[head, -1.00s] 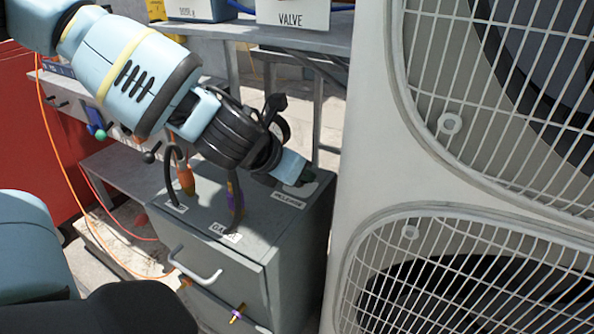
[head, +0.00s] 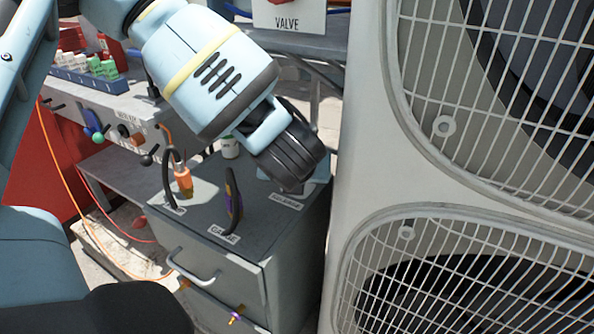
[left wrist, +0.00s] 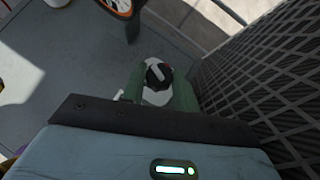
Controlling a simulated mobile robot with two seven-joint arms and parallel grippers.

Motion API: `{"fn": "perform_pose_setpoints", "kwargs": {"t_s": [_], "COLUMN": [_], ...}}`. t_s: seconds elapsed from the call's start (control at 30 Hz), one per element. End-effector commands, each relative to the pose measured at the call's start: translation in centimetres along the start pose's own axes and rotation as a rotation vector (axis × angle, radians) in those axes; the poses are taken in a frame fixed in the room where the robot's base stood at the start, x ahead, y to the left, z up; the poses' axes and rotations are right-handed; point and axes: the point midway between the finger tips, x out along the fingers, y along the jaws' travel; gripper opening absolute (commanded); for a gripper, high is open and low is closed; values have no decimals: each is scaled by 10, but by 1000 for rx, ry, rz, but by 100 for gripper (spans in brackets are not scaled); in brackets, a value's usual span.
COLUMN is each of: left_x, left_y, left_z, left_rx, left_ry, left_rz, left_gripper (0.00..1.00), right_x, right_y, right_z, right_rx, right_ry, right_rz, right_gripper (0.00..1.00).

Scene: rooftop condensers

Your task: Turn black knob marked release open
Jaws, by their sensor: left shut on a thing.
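The black knob (left wrist: 158,75) with a pale bar on its top stands on a white round base, seen in the left wrist view. The two dark green fingers of my left gripper (left wrist: 158,92) are on either side of it, closed on it. In the head view my left wrist hides the knob and fingers; the release label (head: 287,202) shows just below, on top of the grey cabinet (head: 225,265). My right gripper is not in view.
A large condenser (head: 360,200) with fan grilles rises close to the right. A control panel (head: 120,115) with knobs and levers is at the left.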

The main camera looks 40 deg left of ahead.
Motion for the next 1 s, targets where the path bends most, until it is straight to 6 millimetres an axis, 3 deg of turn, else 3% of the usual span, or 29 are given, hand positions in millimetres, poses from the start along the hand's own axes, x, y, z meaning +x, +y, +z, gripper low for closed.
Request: {"fn": "perform_pose_setpoints", "kwargs": {"t_s": [0.43,0.47,0.6,1.0], "left_x": [0,0,0,0], "left_y": [0,0,0,0], "left_z": [-2,-2,-2,0], "left_rx": [-6,-6,-6,-6], "left_ry": [6,6,5,2], "left_rz": [7,7,7,6], "left_gripper": [7,32,51,52], "right_x": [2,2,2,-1], "right_y": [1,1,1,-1], "right_z": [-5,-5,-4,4], "right_rx": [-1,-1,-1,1], "right_ry": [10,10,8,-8], "right_rz": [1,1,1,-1], "right_gripper": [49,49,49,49]}}
